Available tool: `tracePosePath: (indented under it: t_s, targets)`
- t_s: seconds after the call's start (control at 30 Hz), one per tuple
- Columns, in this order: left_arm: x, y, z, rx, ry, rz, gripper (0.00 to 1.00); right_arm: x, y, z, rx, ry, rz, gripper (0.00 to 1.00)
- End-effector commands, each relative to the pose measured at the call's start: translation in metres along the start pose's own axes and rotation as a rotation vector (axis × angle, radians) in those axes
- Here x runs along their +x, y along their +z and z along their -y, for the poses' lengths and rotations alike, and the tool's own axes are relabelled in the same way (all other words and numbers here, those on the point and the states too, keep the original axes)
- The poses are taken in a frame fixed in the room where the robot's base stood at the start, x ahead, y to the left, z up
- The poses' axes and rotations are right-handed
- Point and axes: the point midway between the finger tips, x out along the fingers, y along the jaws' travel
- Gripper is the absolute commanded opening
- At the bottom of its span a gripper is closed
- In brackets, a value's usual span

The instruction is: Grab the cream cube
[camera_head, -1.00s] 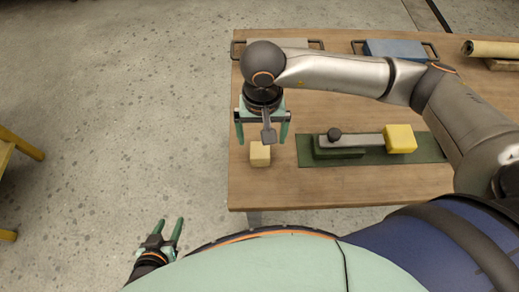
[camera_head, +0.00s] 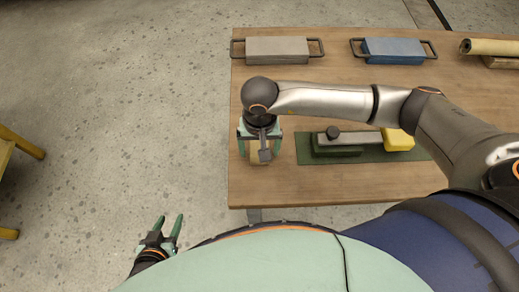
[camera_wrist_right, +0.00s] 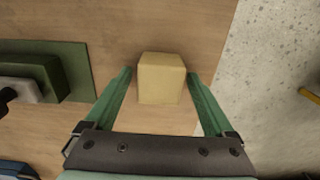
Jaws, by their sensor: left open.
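The cream cube (camera_wrist_right: 161,78) sits on the wooden table near its left edge. In the wrist view it stands between the two green fingers of my right gripper (camera_head: 259,156), with a small gap on each side. That gripper is open and points down over the cube. In the head view the gripper mostly hides the cube. My left gripper (camera_head: 169,222) is open and empty, low at the left, off the table and away from the cube.
A green mat (camera_head: 306,151) with a dark green block, a grey bar and a yellow block (camera_head: 398,141) lies right of the cube. A grey block (camera_head: 277,49) and a blue block (camera_head: 393,50), both with handles, and a roll (camera_head: 490,47) lie along the back.

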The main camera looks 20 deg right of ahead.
Motion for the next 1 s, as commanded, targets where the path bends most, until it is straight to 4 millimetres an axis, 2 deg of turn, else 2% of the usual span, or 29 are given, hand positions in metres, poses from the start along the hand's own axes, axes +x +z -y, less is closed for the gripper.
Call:
tracePosePath:
  t_s: [0.07,0.73,1.0]
  targets:
    - [0.0001,-0.0002,0.0001,0.0,0.0,0.0,0.5,-0.0003,0.0,0.0001,0.0,0.0,0.0,0.78]
    - [0.0002,-0.0008,0.0002,0.0,0.0,-0.002,0.5,-0.0006,-0.0002,0.0,0.001,0.0,0.0,0.03]
    - [-0.0002,-0.0015,0.0002,0.0,0.0,-0.002,0.5,-0.0019,-0.0005,0.0003,0.001,-0.001,-0.001,0.01]
